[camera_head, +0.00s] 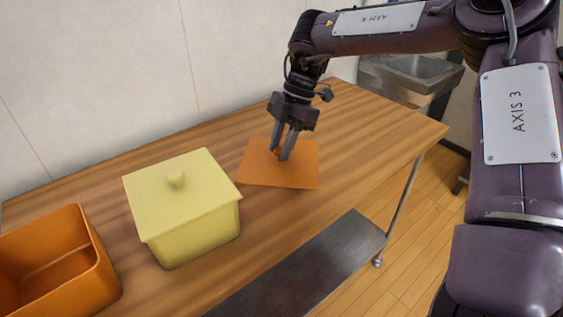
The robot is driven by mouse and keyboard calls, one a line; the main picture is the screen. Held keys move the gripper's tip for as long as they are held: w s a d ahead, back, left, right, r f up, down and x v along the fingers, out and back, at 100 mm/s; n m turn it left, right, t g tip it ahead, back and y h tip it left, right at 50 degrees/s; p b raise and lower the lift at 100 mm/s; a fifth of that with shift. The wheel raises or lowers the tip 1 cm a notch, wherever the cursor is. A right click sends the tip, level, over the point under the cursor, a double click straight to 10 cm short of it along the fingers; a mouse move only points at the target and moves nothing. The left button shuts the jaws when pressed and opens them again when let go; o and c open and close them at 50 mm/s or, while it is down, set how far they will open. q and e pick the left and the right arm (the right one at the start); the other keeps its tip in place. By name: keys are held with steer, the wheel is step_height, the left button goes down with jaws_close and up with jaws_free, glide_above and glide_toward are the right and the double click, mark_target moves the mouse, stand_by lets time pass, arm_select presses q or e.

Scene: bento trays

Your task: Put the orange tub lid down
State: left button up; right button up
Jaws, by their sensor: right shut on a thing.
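The orange tub lid (262,176) is a flat square plate at the middle of the wooden table, right of the yellow tub. It looks level and at or very near the table top; I cannot tell whether it touches. My right gripper (282,153) points down over the lid and is shut on it near its centre; the knob between the fingers is mostly hidden. The orange tub (104,281) stands without a lid at the lower left, its inside showing empty where visible. My left gripper is not in view.
A yellow tub (192,238) with its knobbed yellow lid (150,199) on stands between the orange tub and the orange lid. The wooden table (385,130) is clear to the right of the lid. A metal sink (415,67) is behind the right end, and a wall runs along the back.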

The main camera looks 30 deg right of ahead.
step_height(320, 180, down, 5)
steer(key=shift+r, duration=0.1)
stand_by(0.3)
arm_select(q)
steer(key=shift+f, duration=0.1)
arm_select(e)
steer(key=o, duration=1)
steer(key=shift+c, duration=0.2)
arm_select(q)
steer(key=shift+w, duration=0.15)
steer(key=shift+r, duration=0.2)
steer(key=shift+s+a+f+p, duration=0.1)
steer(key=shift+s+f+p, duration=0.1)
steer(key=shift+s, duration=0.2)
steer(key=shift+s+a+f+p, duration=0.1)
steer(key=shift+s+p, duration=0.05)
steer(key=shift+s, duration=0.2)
arm_select(e)
steer(key=v, duration=1.2)
steer(key=shift+a+r, duration=0.1)
